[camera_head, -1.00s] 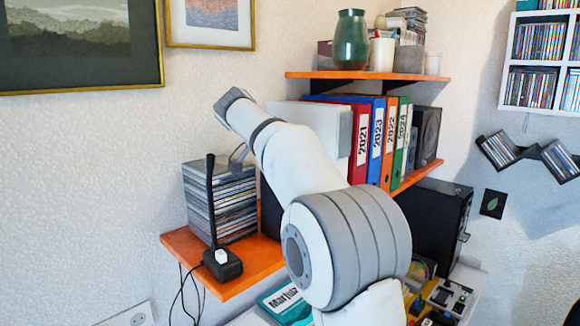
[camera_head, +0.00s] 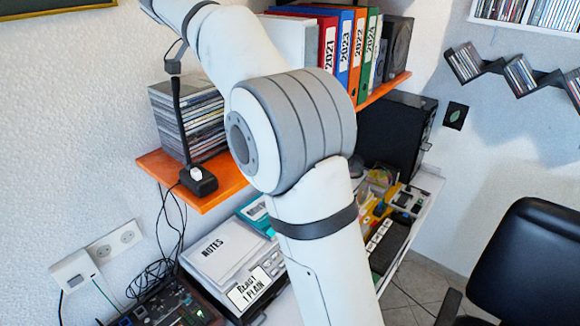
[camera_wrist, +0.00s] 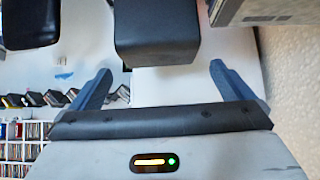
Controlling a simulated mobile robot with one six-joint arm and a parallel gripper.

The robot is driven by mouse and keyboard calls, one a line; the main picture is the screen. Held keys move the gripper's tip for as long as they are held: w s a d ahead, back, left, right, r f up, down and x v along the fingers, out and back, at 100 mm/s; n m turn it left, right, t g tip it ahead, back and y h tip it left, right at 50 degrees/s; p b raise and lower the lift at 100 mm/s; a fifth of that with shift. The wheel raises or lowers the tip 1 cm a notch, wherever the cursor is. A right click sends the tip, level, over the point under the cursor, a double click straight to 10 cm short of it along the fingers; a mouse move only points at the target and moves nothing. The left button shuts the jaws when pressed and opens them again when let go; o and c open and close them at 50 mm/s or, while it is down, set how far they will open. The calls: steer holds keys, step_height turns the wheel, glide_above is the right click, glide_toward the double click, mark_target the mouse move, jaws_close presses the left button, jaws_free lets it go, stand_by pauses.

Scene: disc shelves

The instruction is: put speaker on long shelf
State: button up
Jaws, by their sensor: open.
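A dark speaker (camera_head: 397,48) stands at the right end of the long orange shelf (camera_head: 225,184), past the row of binders. My gripper (camera_wrist: 160,69) shows in the wrist view with its two blue-grey fingers wide apart and nothing between them. A dark box-like block (camera_wrist: 157,30) shows ahead of the fingertips, between them in the picture. I cannot tell for sure whether it is a speaker. In the head view my arm hides the middle of the shelf, and my fingers are out of the picture.
A CD stack (camera_head: 187,125) and a black desk microphone (camera_head: 197,178) occupy the shelf's left end. Binders (camera_head: 343,45) fill its right part. A black computer case (camera_head: 397,135) stands below. The desk holds papers (camera_head: 222,248) and electronics. A black chair (camera_head: 530,255) is at right.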

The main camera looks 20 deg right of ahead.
steer(key=s+d+f+n+y, duration=0.2)
steer(key=s+f+n, duration=0.15)
steer(key=s, duration=0.55)
steer(key=s+d+f+n+y, duration=0.2)
steer(key=s+f+n, duration=0.15)
steer(key=s, duration=0.55)
steer(key=s+f+n+y, duration=0.3)
steer(key=s+f+n, duration=0.1)
steer(key=s+f, duration=1.1)
steer(key=s, duration=0.2)
steer(key=shift+s+a+f+y, duration=0.3)
steer(key=shift+s, duration=0.1)
